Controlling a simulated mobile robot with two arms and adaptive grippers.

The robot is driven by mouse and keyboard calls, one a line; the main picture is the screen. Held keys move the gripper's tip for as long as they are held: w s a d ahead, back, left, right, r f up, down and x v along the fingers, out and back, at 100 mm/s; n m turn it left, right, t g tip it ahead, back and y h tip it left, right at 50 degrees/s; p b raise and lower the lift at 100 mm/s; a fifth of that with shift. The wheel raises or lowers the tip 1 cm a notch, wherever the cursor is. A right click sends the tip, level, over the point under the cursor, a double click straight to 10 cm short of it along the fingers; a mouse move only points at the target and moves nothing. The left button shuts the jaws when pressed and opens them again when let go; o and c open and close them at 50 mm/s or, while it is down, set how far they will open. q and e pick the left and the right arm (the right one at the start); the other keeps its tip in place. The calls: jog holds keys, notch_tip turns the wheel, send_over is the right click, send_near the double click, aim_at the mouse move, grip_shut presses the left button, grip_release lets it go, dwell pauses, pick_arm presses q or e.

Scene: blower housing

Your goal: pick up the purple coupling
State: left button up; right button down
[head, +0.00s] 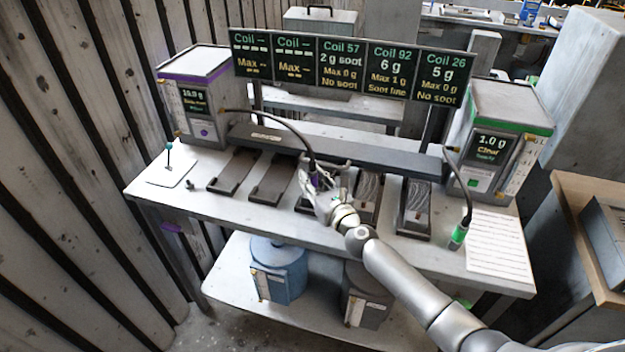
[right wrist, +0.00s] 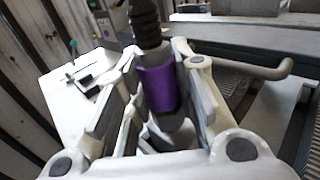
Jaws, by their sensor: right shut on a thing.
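The purple coupling (right wrist: 160,88) sits between the fingers of my right gripper in the right wrist view, at the end of a dark ribbed hose (right wrist: 146,25). In the head view the coupling (head: 315,181) shows only as a small purple patch, mostly hidden by the fingers. My right gripper (head: 322,178) is shut on it, over the middle of the bench near the third dark tray. I cannot tell if the coupling touches the tray below. My left gripper is not in view.
The hose (head: 285,120) arcs from the purple-trimmed box (head: 196,97). At right, a green coupling (head: 458,236) stands by a paper sheet (head: 500,245), near the green-trimmed box (head: 498,135). Dark trays (head: 233,171) line the bench. A teal-topped pin (head: 169,153) stands at left.

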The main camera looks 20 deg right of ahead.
jog(key=s+a+r+p, duration=0.4)
jog(key=s+r+p, duration=0.3)
jog(key=s+r, duration=0.4)
jog(key=shift+s+a+r, duration=0.2)
jog(key=shift+s+r, duration=0.15)
jog(key=shift+s, duration=0.85)
jog(key=shift+w, duration=0.1)
dwell(0.4)
